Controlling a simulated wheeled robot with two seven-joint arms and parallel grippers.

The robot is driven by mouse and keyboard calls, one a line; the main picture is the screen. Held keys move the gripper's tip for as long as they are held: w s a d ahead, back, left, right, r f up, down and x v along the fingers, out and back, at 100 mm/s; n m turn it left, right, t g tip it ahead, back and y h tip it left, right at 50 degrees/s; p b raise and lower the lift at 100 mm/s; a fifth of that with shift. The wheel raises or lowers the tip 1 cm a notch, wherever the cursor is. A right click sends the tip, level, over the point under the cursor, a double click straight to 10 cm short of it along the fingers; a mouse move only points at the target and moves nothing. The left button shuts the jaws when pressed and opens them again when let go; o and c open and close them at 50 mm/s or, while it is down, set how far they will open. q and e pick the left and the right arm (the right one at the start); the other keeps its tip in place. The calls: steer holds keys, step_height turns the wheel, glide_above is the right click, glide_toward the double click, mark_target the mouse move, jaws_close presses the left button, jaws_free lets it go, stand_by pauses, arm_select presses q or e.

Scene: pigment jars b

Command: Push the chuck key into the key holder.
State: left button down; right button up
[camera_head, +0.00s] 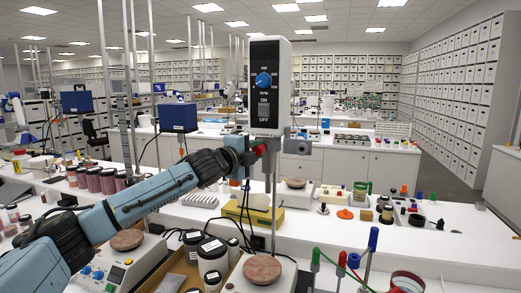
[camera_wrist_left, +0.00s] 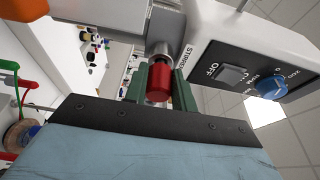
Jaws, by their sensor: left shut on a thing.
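The chuck key shows as a red end (camera_head: 261,149) under the white and black overhead stirrer (camera_head: 283,85); in the left wrist view the red piece (camera_wrist_left: 158,84) sits between my fingers. My left gripper (camera_head: 250,155) is shut on it. In the left wrist view the green fingers of my left gripper (camera_wrist_left: 159,92) stand on either side of the red piece. Beyond it is a grey metal cylinder beside the stirrer housing (camera_wrist_left: 225,45). I cannot tell whether the key touches that metal. I cannot make out the key holder with certainty. My right gripper is not in view.
Metal rods run down below the stirrer. A blue stirrer (camera_head: 178,117) is to the left. Coloured rods (camera_head: 372,240) rise at the front right.

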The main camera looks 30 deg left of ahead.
mark_target(259, 152)
arm_select(q)
steer(key=shift+s+d, duration=0.1)
steer(key=shift+s, duration=0.45)
steer(key=shift+s+d+b, duration=0.2)
steer(key=shift+s+b, duration=0.15)
steer(key=shift+s, duration=0.5)
steer(key=shift+s+d+b, duration=0.25)
steer(key=shift+s+b, duration=0.05)
steer(key=shift+s, duration=0.5)
steer(key=shift+s+d+b, duration=0.2)
steer(key=shift+s+b, duration=0.15)
steer(key=shift+s, duration=0.5)
